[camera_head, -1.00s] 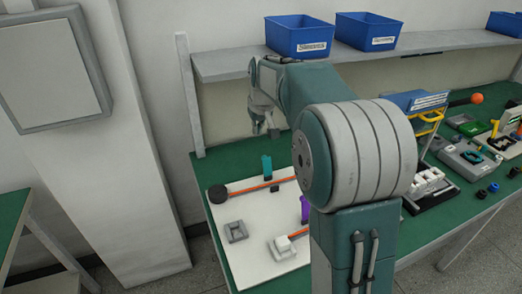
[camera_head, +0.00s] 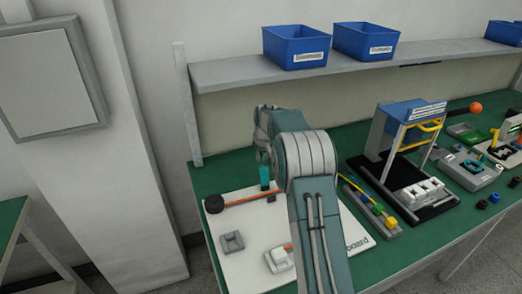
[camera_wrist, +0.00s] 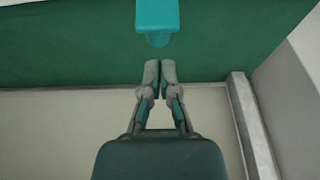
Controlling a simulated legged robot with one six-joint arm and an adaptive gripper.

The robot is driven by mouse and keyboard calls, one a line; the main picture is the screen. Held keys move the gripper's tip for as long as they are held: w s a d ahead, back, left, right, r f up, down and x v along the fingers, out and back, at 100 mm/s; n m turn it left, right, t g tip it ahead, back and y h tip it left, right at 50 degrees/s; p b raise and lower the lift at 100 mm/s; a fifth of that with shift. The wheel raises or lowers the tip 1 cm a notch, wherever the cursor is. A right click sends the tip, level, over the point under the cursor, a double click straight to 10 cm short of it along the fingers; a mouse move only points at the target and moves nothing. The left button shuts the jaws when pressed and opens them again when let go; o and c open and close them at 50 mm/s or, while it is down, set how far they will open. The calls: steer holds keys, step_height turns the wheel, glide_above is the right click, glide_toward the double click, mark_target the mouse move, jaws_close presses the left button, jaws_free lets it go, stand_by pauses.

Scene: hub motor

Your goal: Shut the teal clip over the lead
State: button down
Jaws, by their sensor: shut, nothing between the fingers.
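The teal clip (camera_head: 264,178) stands upright on the white board (camera_head: 217,262), beside the orange lead (camera_head: 240,200). The lead runs right from a round black hub motor (camera_head: 214,204). The clip looks raised, not folded over the lead. In the wrist view the teal clip (camera_wrist: 157,15) is at the top centre. My gripper (camera_wrist: 160,66) is shut and empty, with its fingertips just below the clip in that picture; no clear contact shows. In the head view my arm hides most of the gripper and the lead's right part.
Grey blocks (camera_head: 232,242) sit on the board's front part. To the right stand a strip with coloured blocks (camera_head: 377,213) and a black-based stand (camera_head: 437,207). A shelf (camera_head: 225,74) with blue bins (camera_head: 296,47) runs above the back of the green table.

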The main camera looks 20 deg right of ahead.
steer(key=shift+x, duration=1.55)
